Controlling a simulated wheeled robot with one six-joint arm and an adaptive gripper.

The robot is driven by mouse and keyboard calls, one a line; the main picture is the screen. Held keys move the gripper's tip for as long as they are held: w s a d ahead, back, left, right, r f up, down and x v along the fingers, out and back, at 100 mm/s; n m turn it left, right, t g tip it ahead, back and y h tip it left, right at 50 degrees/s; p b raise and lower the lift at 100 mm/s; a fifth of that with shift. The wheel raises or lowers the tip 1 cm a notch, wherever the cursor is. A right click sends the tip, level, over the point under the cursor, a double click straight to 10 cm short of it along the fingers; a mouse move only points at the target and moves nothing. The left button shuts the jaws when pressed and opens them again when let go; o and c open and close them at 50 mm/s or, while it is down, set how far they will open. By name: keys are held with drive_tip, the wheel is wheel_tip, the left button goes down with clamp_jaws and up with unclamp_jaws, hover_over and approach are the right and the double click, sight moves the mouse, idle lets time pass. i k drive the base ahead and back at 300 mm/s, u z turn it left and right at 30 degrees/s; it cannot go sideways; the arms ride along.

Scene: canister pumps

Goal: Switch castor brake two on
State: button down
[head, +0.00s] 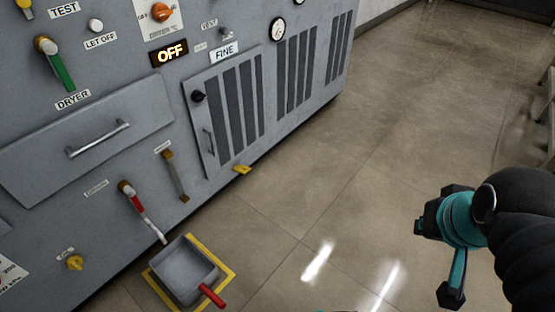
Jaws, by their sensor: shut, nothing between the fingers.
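A small yellow pedal-like tab (242,169) sticks out at the bottom edge of the grey machine (110,170), below the slatted door. It may be a castor brake, but I can read no number or label on it. My gripper (432,218) is at the right of the head view, over open floor, far from the machine and apart from everything. It is shut and empty; its fingertips are hard to make out.
A grey bin (184,271) with a red handle stands on a yellow-marked floor square at the machine's foot. A red-and-white lever (137,203) and a drawer handle (98,139) project from the front. The floor (345,200) between machine and arm is clear.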

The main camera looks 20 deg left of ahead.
sight(240, 168)
drive_tip(key=i, duration=0.95)
drive_tip(key=u, duration=1.05)
